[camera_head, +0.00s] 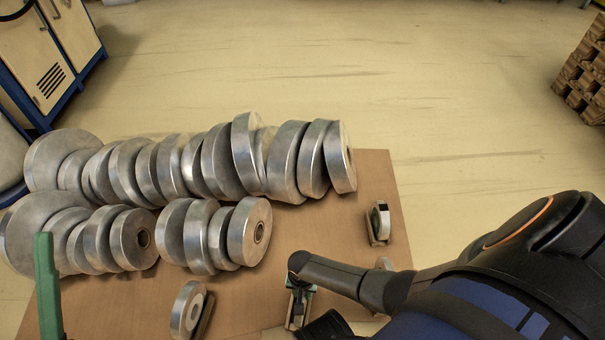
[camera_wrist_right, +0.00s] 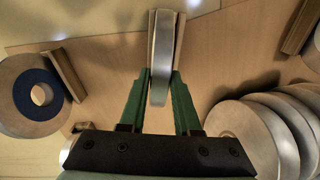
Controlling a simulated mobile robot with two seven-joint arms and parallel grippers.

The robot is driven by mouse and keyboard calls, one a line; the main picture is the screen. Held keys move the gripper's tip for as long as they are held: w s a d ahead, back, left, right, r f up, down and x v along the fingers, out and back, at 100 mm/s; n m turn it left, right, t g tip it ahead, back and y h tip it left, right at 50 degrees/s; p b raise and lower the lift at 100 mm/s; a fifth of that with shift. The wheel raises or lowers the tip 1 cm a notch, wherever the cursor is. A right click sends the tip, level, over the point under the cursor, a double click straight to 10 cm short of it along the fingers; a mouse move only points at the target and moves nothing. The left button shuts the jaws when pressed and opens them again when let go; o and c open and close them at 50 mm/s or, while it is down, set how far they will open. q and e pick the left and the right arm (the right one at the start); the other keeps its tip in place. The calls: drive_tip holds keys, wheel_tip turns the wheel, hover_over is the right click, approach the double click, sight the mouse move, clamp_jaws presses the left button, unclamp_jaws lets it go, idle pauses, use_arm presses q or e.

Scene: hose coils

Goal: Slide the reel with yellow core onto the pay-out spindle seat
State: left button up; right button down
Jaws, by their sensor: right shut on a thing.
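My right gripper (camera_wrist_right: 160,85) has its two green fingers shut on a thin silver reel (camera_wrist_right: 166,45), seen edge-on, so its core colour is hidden. A pale wooden piece (camera_wrist_right: 153,40) stands right beside that reel. In the head view my right gripper (camera_head: 299,294) is low over the table, partly covered by my arm. A reel with a blue core (camera_wrist_right: 38,92) lies at the left of the wrist view. A reel with a pale core (camera_head: 188,310) stands near the table's front. One green finger, seemingly of my left gripper (camera_head: 45,285), shows at lower left. I cannot identify the spindle seat.
Rows of large silver discs (camera_head: 200,165) fill the back and left of the brown table (camera_head: 375,170); they also show in the wrist view (camera_wrist_right: 265,135).

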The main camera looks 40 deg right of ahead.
drive_tip(key=shift+w+r+p, duration=0.1)
drive_tip(key=shift+r+p, duration=1.8)
drive_tip(key=shift+r, duration=0.15)
drive_tip(key=c, duration=1.2)
unclamp_jaws()
drive_tip(key=shift+c, duration=0.2)
drive_tip(key=shift+f, duration=0.1)
clamp_jaws()
